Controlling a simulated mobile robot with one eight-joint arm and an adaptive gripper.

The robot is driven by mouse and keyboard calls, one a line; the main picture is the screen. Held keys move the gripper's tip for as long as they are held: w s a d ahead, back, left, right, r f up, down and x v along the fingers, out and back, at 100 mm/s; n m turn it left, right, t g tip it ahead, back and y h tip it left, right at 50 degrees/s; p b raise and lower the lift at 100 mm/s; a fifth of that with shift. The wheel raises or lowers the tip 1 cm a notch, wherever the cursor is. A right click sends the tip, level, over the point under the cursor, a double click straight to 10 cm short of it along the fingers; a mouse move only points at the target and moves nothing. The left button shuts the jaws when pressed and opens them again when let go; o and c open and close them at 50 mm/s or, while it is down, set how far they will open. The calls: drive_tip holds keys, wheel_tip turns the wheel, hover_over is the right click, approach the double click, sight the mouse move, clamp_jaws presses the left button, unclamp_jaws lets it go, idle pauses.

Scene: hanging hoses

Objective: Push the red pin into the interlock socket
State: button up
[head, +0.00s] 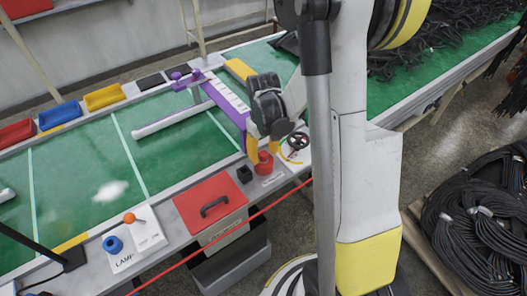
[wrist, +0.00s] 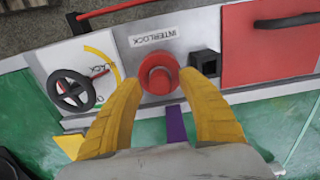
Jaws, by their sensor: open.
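The red pin (wrist: 158,80) shows in the wrist view as a round red knob on a wider red base, beside the INTERLOCK label (wrist: 153,36). It also shows in the head view (head: 264,164), upright on the grey ledge. I cannot tell a separate socket from the red base, nor how deep the pin sits. A black square block (wrist: 205,64) with a dark recess stands just right of it. My gripper (wrist: 160,84) is open, its yellow fingers on either side of the red pin. In the head view my gripper (head: 263,152) is right over it; contact is unclear.
A black handwheel (wrist: 73,92) with a red pointer stands left of the pin in the wrist view. A red-lidded box (head: 211,201) with a black handle lies nearby. A red rope (head: 252,217) runs along the front.

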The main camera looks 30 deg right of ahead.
sight(263, 154)
wheel_tip(263, 154, up, 12)
idle(0.4)
idle(0.4)
